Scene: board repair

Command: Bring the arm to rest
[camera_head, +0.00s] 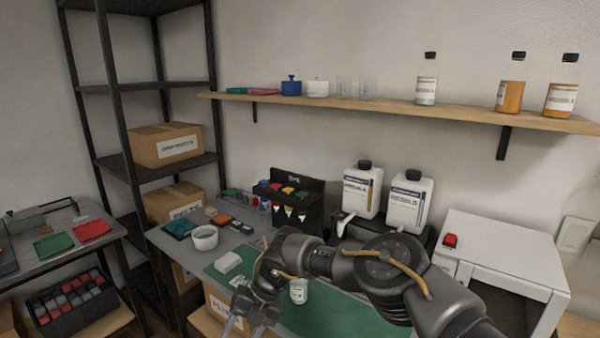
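My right arm (385,265) comes in from the lower right and reaches across the bench over the green mat (335,318). My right gripper (244,328) is at the bottom of the view, left of the middle. Its two fingers are spread and I see nothing between them; the tips are near the picture's lower edge. A small white bottle (298,291) shows just right of the gripper, beside my forearm, apart from the fingers. My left arm and gripper are not in view.
A white block (227,262), a white bowl (204,238) and small boards lie on the bench's left. A black rack (290,205) and two large white bottles (361,190) stand behind my arm. A white box machine (505,250) with a red button stands right.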

